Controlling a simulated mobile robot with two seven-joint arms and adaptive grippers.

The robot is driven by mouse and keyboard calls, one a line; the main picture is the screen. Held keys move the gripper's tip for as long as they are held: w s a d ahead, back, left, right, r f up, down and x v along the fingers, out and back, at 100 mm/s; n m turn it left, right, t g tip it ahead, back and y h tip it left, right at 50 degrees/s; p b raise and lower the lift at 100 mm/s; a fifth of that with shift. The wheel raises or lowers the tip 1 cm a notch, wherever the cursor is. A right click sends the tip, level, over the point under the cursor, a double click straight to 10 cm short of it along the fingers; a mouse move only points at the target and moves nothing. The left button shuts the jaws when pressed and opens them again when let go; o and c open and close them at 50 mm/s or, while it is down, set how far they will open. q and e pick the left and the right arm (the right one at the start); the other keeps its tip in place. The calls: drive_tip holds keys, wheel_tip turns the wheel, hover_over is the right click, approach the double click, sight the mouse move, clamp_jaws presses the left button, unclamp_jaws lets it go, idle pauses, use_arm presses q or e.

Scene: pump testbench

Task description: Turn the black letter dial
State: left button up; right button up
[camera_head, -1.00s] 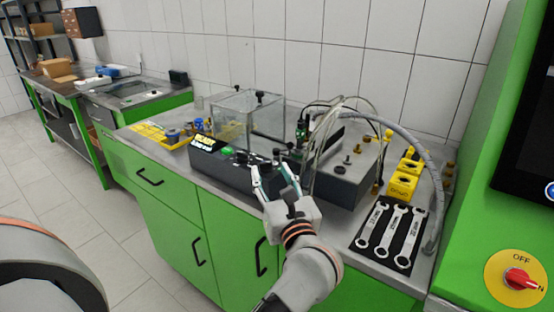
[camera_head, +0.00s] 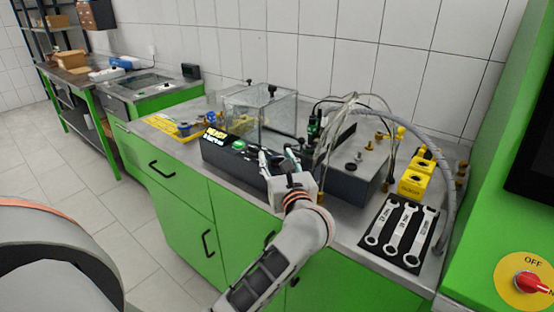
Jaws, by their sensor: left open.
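A dark control box (camera_head: 228,162) sits on the steel bench top, with a small lit display (camera_head: 215,136) and a green button (camera_head: 239,145) on its upper face. My left gripper (camera_head: 277,157) is over the right part of this box, to the right of the green button. Its two fingers are apart and point away from me at the box's controls. I cannot make out the black letter dial clearly; the gripper covers part of the controls there. Whether the fingers touch anything is too small to tell. My right gripper is not in view.
A clear tank (camera_head: 262,112) stands behind the control box. A dark box (camera_head: 358,180) with hoses is right of the gripper. Several wrenches (camera_head: 402,232) lie on a black mat, near yellow blocks (camera_head: 416,180). A red switch (camera_head: 530,284) is at far right.

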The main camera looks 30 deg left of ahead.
use_arm(q)
drive_tip(key=c, duration=1.1)
drive_tip(key=shift+c, duration=0.2)
drive_tip(key=shift+m+t+h, duration=0.7)
drive_tip(key=shift+t+h, duration=0.1)
drive_tip(key=shift+m+t+h, duration=0.5)
drive_tip(key=shift+h, duration=0.1)
